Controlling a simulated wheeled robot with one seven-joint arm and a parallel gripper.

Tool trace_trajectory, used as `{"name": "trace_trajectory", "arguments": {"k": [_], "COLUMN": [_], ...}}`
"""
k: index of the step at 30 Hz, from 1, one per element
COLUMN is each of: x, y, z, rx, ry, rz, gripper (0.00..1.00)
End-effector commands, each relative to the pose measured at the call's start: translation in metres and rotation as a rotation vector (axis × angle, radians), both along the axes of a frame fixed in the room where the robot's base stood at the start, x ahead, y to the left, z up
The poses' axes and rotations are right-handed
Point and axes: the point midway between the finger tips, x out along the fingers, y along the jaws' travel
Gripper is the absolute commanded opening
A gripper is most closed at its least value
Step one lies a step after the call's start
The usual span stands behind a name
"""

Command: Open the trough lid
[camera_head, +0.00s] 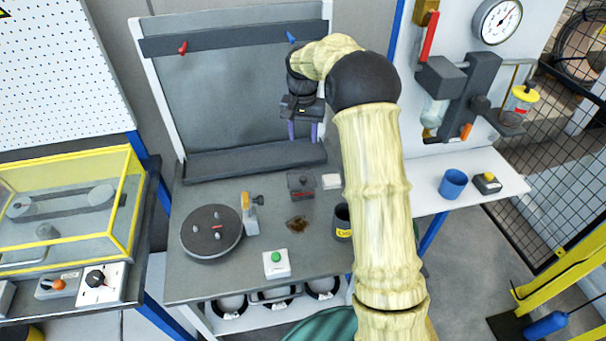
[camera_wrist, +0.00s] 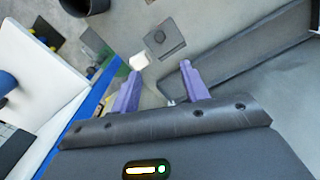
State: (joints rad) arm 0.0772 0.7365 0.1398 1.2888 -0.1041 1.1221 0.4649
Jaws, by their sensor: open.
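A long dark trough (camera_head: 250,160) runs along the back of the grey bench, at the foot of the upright panel. It also shows as a long dark shape at the upper right of the wrist view (camera_wrist: 255,48). I cannot tell its lid apart from its body, nor any handle. My gripper (camera_head: 302,134) hangs in front of the panel, over the trough's right end, with its purple fingers pointing down. In the wrist view, the fingers (camera_wrist: 161,72) stand apart with nothing between them, and the trough lies to their right.
The bench holds a dark round turntable (camera_head: 211,232), a green-button box (camera_head: 276,263), a small dark box (camera_head: 300,186), a brown stain (camera_head: 297,224) and a dark cup (camera_head: 342,222). The panel carries a red hook (camera_head: 182,47) and a blue hook (camera_head: 291,37).

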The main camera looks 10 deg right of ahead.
Motion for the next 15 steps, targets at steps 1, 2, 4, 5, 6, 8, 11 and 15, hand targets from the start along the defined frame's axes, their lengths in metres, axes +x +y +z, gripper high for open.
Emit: {"name": "trace_trajectory", "arguments": {"k": [1,2,4,5,6,8,11,15], "x": [-0.001,-0.001,-0.001,-0.001,-0.001,-0.001,-0.001,-0.002], "y": [0.000,0.000,0.000,0.000,0.000,0.000,0.000,0.000], "z": [-0.005,-0.008,-0.019,-0.023,-0.030,-0.041,-0.058,-0.083], "rx": [0.001,0.000,0.000,0.001,0.000,0.000,0.000,0.001], "ry": [0.004,0.004,0.006,0.005,0.006,0.007,0.006,0.005], "rz": [0.000,0.000,0.000,0.000,0.000,0.000,0.001,0.001], "gripper": [0.45,0.45,0.45,0.45,0.45,0.45,0.45,0.45]}}
